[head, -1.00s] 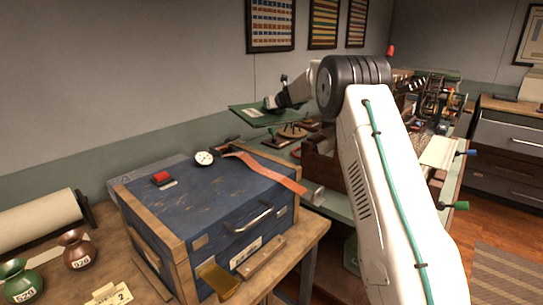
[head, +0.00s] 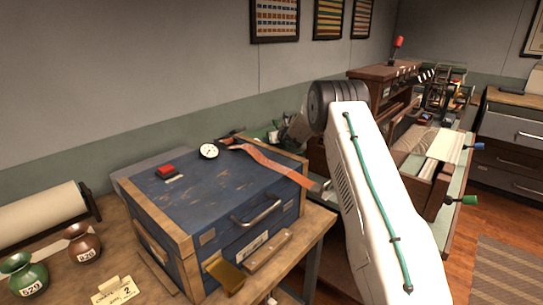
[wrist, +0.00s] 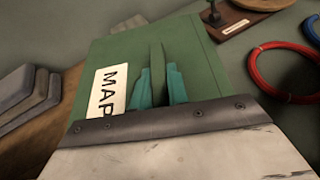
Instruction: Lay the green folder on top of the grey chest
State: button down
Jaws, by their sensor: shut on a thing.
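The green folder (wrist: 118,48) with a white "MAP" label is in the wrist view, lying flat below my gripper (wrist: 160,84). The teal fingers are shut on the folder's upright green tab. In the head view my forearm hides most of the gripper, and I cannot clearly make out the folder. A large chest (head: 215,195) with wooden corners stands on the near table; its top looks blue rather than grey. No plainly grey chest shows, only a grey drawer cabinet (head: 510,133) at the far right.
A paper roll (head: 40,213) and vases are at left. The wrist view shows a red coil (wrist: 285,72) and grey blocks (wrist: 28,98).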

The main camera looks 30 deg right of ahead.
notch_tip(320, 180, down, 9)
jog(key=shift+a+r, duration=0.1)
jog(key=shift+a, duration=0.05)
dwell(0.4)
jog(key=c, duration=1.4)
grip_release()
jog(key=shift+o, duration=0.2)
